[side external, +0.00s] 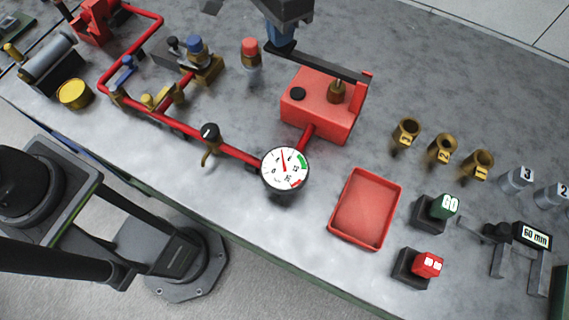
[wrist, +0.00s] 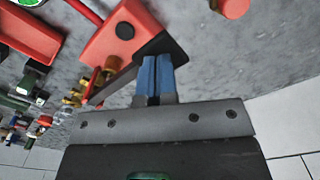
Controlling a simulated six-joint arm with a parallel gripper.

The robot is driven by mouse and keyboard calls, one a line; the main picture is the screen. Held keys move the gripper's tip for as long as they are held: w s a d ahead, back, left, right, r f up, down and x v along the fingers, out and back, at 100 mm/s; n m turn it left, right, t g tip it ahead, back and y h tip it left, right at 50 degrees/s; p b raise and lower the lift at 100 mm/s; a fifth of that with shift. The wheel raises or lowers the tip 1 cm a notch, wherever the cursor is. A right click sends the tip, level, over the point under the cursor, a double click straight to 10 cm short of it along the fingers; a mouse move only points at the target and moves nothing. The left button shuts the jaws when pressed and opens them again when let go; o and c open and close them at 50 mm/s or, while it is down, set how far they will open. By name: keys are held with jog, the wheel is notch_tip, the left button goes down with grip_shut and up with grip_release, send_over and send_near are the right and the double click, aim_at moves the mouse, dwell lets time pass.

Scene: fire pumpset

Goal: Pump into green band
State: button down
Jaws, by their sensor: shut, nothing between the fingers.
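The red pump box (side external: 318,105) stands on the grey bench with a dark lever (side external: 325,64) above it, pivoted at a red post on its right. My gripper (side external: 281,48) is at the lever's left end, its blue fingers shut and empty. In the wrist view my gripper (wrist: 155,72) overlaps the dark lever end (wrist: 165,42); whether they touch I cannot tell. The round white gauge (side external: 285,168) stands in front of the pump; its red needle points almost straight up, left of the green band at the upper right.
An empty red tray (side external: 365,208), green button (side external: 440,207), red button (side external: 424,265) and several brass nozzles (side external: 443,149) are to the right. An orange-topped fitting (side external: 251,52) stands left of my gripper.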

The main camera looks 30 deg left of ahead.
aim_at(281, 55)
dwell(0.4)
jog(key=shift+f, duration=2.7)
jog(key=shift+r, duration=2.7)
